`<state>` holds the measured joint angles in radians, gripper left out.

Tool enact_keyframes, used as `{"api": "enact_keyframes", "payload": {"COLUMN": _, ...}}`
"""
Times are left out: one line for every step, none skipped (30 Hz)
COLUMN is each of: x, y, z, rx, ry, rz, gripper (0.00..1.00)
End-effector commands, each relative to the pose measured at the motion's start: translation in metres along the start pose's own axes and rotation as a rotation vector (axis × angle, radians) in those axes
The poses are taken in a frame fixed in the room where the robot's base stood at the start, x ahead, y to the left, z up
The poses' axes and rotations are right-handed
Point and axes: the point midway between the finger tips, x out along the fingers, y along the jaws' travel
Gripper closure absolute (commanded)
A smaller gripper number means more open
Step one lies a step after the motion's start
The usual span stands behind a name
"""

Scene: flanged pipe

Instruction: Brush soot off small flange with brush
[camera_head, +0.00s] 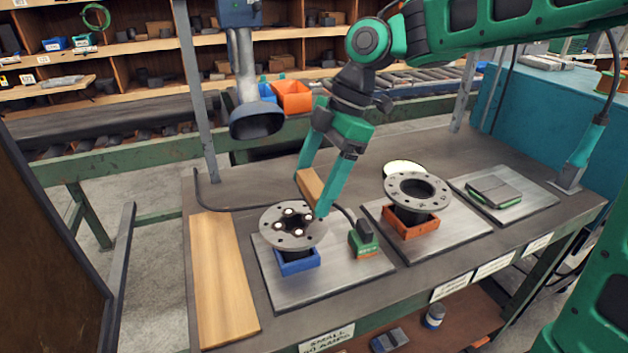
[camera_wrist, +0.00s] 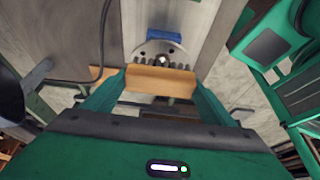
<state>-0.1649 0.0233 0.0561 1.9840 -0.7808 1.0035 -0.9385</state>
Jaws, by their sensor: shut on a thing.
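The small flange (camera_head: 272,225) is a grey disc with holes and several pale round spots around a dark centre. It sits on a blue holder (camera_head: 297,262) on a metal plate. My gripper (camera_head: 312,190) is shut on the wooden block of the brush (camera_head: 309,186), just behind the flange. In the wrist view the brush (camera_wrist: 160,82) spans between my fingers, its dark bristles pointing at the flange (camera_wrist: 153,47). The bristles overlap the flange's edge there; I cannot tell whether they touch it. I cannot clearly separate soot from the dark centre.
A larger flange (camera_head: 417,190) stands on an orange-red holder (camera_head: 411,222) to the right. A green-and-orange corded device (camera_head: 364,239) sits beside the small flange. A wooden board (camera_head: 222,280) lies at the left. A grey lamp-like head (camera_head: 257,121) hangs behind. A green-edged pad (camera_head: 495,191) lies right.

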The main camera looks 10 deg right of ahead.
Motion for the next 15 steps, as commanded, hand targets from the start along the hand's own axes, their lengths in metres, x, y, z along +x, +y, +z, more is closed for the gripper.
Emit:
{"api": "enact_keyframes", "payload": {"x": 0.001, "y": 0.000, "z": 0.000, "rx": 0.000, "ry": 0.000, "rz": -0.001, "gripper": 0.40}}
{"api": "enact_keyframes", "payload": {"x": 0.002, "y": 0.000, "z": 0.001, "rx": 0.000, "ry": 0.000, "rz": -0.001, "gripper": 0.40}}
{"api": "enact_keyframes", "payload": {"x": 0.003, "y": 0.000, "z": 0.001, "rx": 0.000, "ry": 0.000, "rz": -0.001, "gripper": 0.40}}
{"api": "enact_keyframes", "payload": {"x": 0.004, "y": 0.000, "z": 0.001, "rx": 0.000, "ry": 0.000, "rz": -0.001, "gripper": 0.40}}
{"api": "enact_keyframes", "payload": {"x": 0.005, "y": 0.000, "z": 0.002, "rx": 0.000, "ry": 0.000, "rz": -0.001, "gripper": 0.40}}
{"api": "enact_keyframes", "payload": {"x": 0.006, "y": 0.000, "z": 0.002, "rx": 0.000, "ry": 0.000, "rz": -0.001, "gripper": 0.40}}
{"api": "enact_keyframes", "payload": {"x": 0.006, "y": 0.000, "z": 0.002, "rx": 0.000, "ry": 0.000, "rz": -0.002, "gripper": 0.40}}
{"api": "enact_keyframes", "payload": {"x": 0.007, "y": 0.000, "z": 0.003, "rx": 0.000, "ry": 0.000, "rz": -0.002, "gripper": 0.40}}
{"api": "enact_keyframes", "payload": {"x": 0.008, "y": 0.000, "z": 0.003, "rx": 0.000, "ry": 0.000, "rz": -0.002, "gripper": 0.40}}
{"api": "enact_keyframes", "payload": {"x": 0.009, "y": 0.000, "z": 0.003, "rx": 0.000, "ry": 0.000, "rz": -0.002, "gripper": 0.40}}
{"api": "enact_keyframes", "payload": {"x": 0.009, "y": 0.000, "z": 0.004, "rx": 0.000, "ry": 0.000, "rz": -0.002, "gripper": 0.40}}
{"api": "enact_keyframes", "payload": {"x": 0.010, "y": 0.000, "z": 0.004, "rx": 0.000, "ry": 0.000, "rz": -0.002, "gripper": 0.40}}
{"api": "enact_keyframes", "payload": {"x": 0.011, "y": 0.000, "z": 0.004, "rx": 0.000, "ry": 0.000, "rz": -0.002, "gripper": 0.40}}
{"api": "enact_keyframes", "payload": {"x": 0.012, "y": 0.000, "z": 0.004, "rx": 0.000, "ry": 0.000, "rz": -0.001, "gripper": 0.40}}
{"api": "enact_keyframes", "payload": {"x": 0.013, "y": 0.000, "z": 0.005, "rx": 0.000, "ry": 0.000, "rz": -0.001, "gripper": 0.40}}
